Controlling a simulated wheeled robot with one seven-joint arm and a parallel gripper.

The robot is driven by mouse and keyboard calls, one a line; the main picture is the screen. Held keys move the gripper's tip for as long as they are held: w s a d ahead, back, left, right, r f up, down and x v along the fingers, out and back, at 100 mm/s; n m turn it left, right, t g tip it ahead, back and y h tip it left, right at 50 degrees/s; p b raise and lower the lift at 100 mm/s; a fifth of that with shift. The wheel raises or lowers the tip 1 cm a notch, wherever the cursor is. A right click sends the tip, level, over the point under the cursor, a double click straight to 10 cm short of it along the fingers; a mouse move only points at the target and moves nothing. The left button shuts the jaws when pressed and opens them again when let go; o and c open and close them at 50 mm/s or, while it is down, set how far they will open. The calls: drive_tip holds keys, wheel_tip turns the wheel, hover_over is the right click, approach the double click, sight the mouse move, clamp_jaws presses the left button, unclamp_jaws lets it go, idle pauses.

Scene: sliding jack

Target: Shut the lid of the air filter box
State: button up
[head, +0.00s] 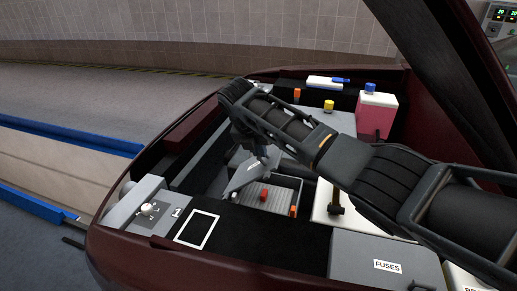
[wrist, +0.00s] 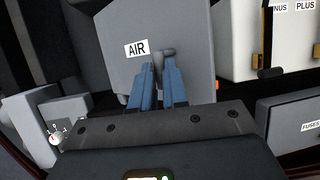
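The air filter box (head: 285,187) is open in the head view, with ribbed grey contents showing inside. Its grey lid (head: 243,176) is tilted up at the left side of the box. In the wrist view the lid (wrist: 185,25), marked AIR, fills the top middle, with a small dark grey handle (wrist: 168,51) on it. My gripper (wrist: 158,66) has its two blue fingers apart in front of the lid, with a narrow gap between them. The handle is just beyond the right fingertip; contact is unclear. In the head view my gripper (head: 258,157) is above the lid, partly hidden.
A fuse box (head: 375,265) is at front right. A white battery-like box (head: 340,207) lies under my arm. A pink reservoir (head: 376,113) with a blue cap stands at the back. A grey unit with a knob (head: 148,208) is at front left. The raised hood (head: 450,70) hangs at the right.

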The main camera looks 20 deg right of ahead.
clamp_jaws()
